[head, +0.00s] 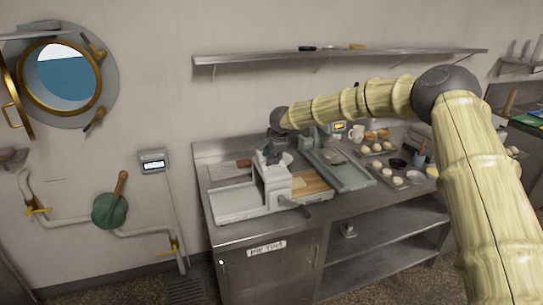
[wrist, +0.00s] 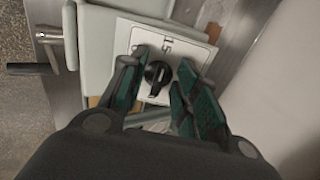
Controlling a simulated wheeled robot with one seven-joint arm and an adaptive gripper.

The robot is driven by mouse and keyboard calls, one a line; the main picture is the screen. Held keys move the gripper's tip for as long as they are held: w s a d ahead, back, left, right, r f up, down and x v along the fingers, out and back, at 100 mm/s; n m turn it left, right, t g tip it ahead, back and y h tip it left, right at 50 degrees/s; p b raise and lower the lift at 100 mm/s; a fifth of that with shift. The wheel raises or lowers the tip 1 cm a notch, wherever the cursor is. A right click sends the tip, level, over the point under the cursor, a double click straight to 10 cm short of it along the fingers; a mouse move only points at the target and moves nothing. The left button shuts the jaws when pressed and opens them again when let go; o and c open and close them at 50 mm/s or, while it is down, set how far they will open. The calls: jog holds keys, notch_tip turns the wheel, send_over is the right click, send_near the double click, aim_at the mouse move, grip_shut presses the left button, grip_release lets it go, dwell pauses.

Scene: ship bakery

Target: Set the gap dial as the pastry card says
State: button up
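The gap dial (wrist: 157,77) is a round black knob with a pale pointer line, on a white plate (wrist: 126,34) with dark marks, partly covered by my fingers. In the wrist view my gripper (wrist: 163,64) is open, its green-padded fingers on either side of the dial. I cannot tell whether either finger touches it. In the head view my gripper (head: 270,152) is above the pale dough-rolling machine (head: 273,184), and the dial is hidden there. I cannot identify a readable pastry card.
The machine stands on a steel counter (head: 225,232), with a wooden board (head: 310,186) and a grey machine (head: 345,172) to its right. Trays of dough and buns (head: 378,148) fill the right side. A small display (head: 153,163) hangs on the wall. A black crank handle (wrist: 30,69) sticks out left.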

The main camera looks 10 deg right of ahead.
jog(key=shift+c, duration=0.4)
grip_shut()
jog(key=shift+m, duration=0.3)
jog(key=m+b, duration=0.1)
jog(key=m, duration=0.4)
jog(key=shift+w+b, duration=0.2)
jog(key=shift+b, duration=0.2)
jog(key=m+b, duration=0.1)
jog(key=m, duration=0.2)
jog(key=m+b, duration=0.1)
jog(key=m, duration=0.2)
jog(key=shift+w+d+r, duration=0.15)
jog(key=m+b, duration=0.1)
jog(key=m, duration=0.1)
jog(key=m+b, duration=0.1)
jog(key=m, duration=0.1)
jog(key=m+b, duration=0.1)
jog(key=m, duration=0.1)
jog(key=shift+w+d+m, duration=0.1)
jog(key=shift+d+m, duration=0.2)
jog(key=shift+m, duration=0.1)
jog(key=m+b, duration=0.1)
jog(key=m, duration=0.1)
jog(key=m+b, duration=0.1)
jog(key=m, duration=0.2)
jog(key=shift+d+r+b, duration=0.15)
jog(key=shift+b, duration=0.25)
jog(key=shift+r, duration=0.1)
